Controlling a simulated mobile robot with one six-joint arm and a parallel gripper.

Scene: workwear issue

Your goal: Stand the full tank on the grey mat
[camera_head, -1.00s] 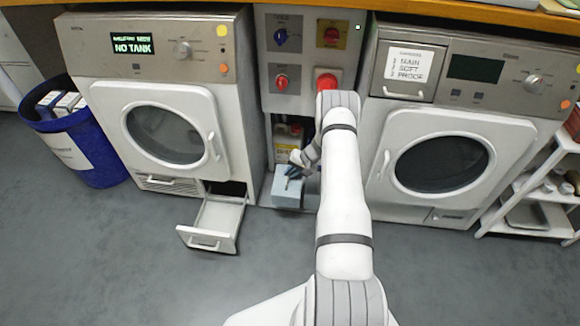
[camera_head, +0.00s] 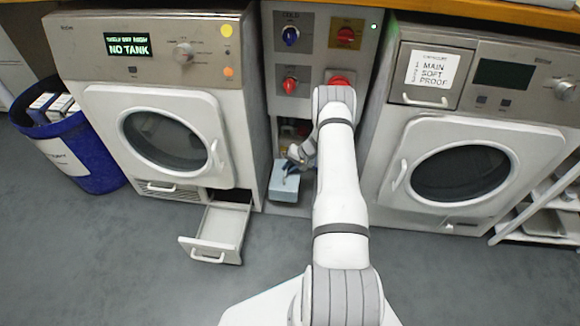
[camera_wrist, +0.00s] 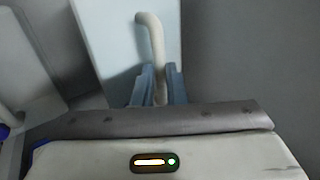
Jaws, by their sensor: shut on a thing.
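The tank (camera_head: 285,190), a pale blue-grey box, hangs at my gripper (camera_head: 297,160), low in front of the narrow panel between two machines. In the wrist view my gripper (camera_wrist: 161,84) is shut on the tank's cream bent handle, and the tank's pale flat face (camera_wrist: 108,45) lies beyond the fingers. I cannot see what is in the tank. I cannot make out the grey mat apart from the grey floor.
The left machine (camera_head: 160,75) shows "NO TANK", and its low drawer (camera_head: 217,235) stands open. A blue bin (camera_head: 95,160) stands far left. Another machine (camera_head: 465,125) and a white shelf rack (camera_head: 540,220) are at right. The front floor (camera_head: 120,265) is clear.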

